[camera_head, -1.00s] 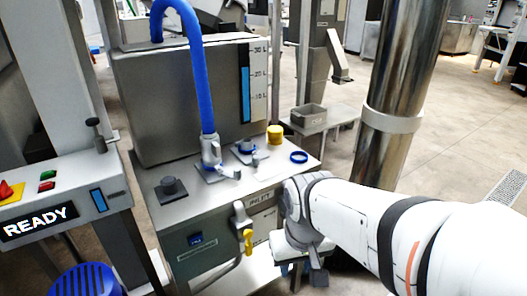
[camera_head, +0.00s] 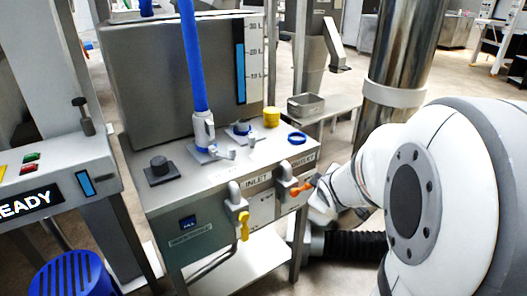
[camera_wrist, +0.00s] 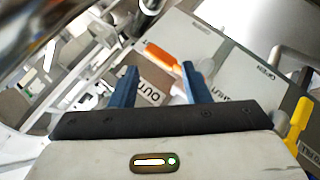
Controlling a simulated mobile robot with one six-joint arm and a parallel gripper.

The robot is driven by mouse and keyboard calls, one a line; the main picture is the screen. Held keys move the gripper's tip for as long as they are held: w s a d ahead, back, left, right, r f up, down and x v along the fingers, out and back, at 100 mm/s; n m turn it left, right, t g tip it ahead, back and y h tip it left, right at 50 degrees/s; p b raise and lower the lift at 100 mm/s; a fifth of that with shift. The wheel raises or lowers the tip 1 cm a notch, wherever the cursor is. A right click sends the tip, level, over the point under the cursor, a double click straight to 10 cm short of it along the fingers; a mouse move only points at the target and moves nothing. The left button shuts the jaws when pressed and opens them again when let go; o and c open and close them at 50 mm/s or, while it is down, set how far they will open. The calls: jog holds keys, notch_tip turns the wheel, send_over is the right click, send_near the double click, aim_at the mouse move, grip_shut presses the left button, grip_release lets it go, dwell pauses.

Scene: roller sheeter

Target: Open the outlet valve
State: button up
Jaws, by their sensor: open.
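The outlet valve's orange handle (camera_head: 302,189) sticks out to the right from its grey body on the front of the steel machine, below the OUTLET label (camera_head: 303,160). In the wrist view the orange handle (camera_wrist: 170,58) lies slanted, just beyond my gripper's fingertips. My gripper (camera_wrist: 160,67) is open and empty, its two blue fingers spread on either side of the OUTLET label and apart from the handle as far as I can tell. In the head view my arm hides most of the gripper.
The inlet valve's yellow handle (camera_head: 244,226) hangs down left of the outlet valve; it also shows at the wrist view's right edge (camera_wrist: 298,121). A steel column (camera_head: 397,85) stands behind my arm. A black corrugated hose (camera_head: 355,244) runs low on the right.

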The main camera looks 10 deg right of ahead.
aim_at(306, 187)
jog(key=w+d+f+n+t+y+b, duration=0.1)
jog(key=d+f+n+t+y+b, duration=0.15)
jog(key=n+t+y+b, duration=0.35)
jog(key=d+f+n+t+y+b, duration=0.1)
jog(key=f+n+y, duration=0.2)
jog(key=n, duration=0.5)
jog(key=b+x, duration=0.1)
jog(key=x, duration=0.6)
jog(key=shift+w, duration=0.4)
jog(key=shift+c, duration=0.2)
grip_shut()
jog(key=shift+d, duration=0.1)
